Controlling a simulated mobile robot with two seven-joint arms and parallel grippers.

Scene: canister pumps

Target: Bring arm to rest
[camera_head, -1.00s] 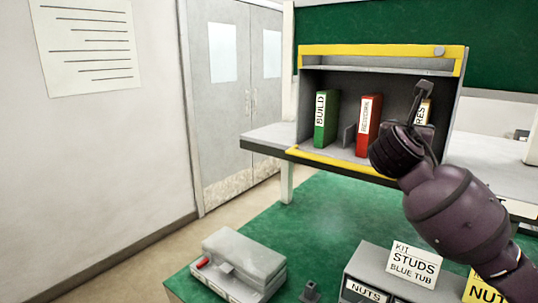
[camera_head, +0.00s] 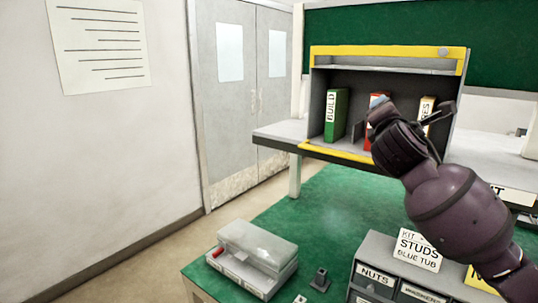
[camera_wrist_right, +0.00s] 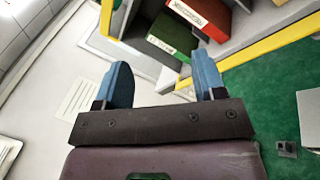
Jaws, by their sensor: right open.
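My right arm comes in from the lower right in the head view. Its dark purple gripper (camera_head: 412,106) is raised in front of the shelf unit, with its two fingers spread apart and nothing between them. In the right wrist view the blue-padded fingers of the same gripper (camera_wrist_right: 163,80) stand wide open and empty. The gripper hides most of a red binder (camera_head: 371,127) and part of a cream binder (camera_head: 426,106) in the head view. My left gripper is not in view.
A yellow-edged shelf unit (camera_head: 387,50) holds the binders, including a green one (camera_head: 336,114). On the green table (camera_head: 325,215) stand a clear-lidded case (camera_head: 258,245), a small dark block (camera_head: 320,280) and a grey drawer unit (camera_head: 372,255) with a STUDS card (camera_head: 418,250).

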